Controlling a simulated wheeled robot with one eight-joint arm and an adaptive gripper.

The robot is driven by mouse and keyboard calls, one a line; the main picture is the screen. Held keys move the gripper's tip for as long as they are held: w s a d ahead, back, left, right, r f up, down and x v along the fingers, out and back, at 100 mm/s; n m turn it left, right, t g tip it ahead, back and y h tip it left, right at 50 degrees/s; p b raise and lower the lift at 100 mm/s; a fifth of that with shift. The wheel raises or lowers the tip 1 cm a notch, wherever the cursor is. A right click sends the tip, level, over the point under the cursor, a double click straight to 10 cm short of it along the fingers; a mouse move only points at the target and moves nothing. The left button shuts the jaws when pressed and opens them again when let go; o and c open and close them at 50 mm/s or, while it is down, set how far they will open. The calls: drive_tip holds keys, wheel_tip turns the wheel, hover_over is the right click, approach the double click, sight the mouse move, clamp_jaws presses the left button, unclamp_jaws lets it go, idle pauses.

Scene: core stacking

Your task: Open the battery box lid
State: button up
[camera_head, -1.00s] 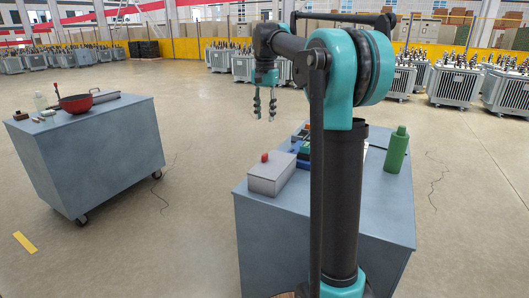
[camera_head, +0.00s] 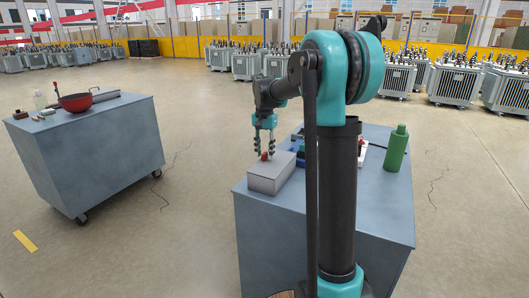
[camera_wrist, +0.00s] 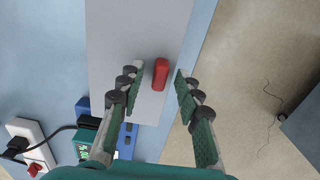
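The battery box (camera_head: 270,180) is a light grey box on the near left part of the grey-blue worktable (camera_head: 290,235). Its lid looks shut and carries a small red handle (camera_head: 264,156). My gripper (camera_head: 266,150) points down over the lid, at the handle. In the wrist view the box top (camera_wrist: 120,40) lies below, and the red handle (camera_wrist: 160,76) stands between the two open green-padded fingers. A small gap shows on each side of it, so I see no contact. The exact height of the fingertips over the lid is hard to tell.
A blue item (camera_wrist: 127,138), a green device (camera_wrist: 86,150) and a white socket strip (camera_wrist: 28,140) lie beside the box. A green bottle (camera_head: 396,150) stands at the table's right. A second table (camera_head: 100,150) with a red bowl (camera_head: 76,102) stands left, across open floor.

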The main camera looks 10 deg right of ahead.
drive_tip(key=shift+f, duration=0.1)
clamp_jaws()
idle(0.4)
drive_tip(key=s+d, duration=0.6)
drive_tip(key=d, duration=0.2)
drive_tip(key=shift+d, duration=0.35)
unclamp_jaws()
wheel_tip(320, 180, up, 12)
drive_tip(key=shift+s, duration=0.1)
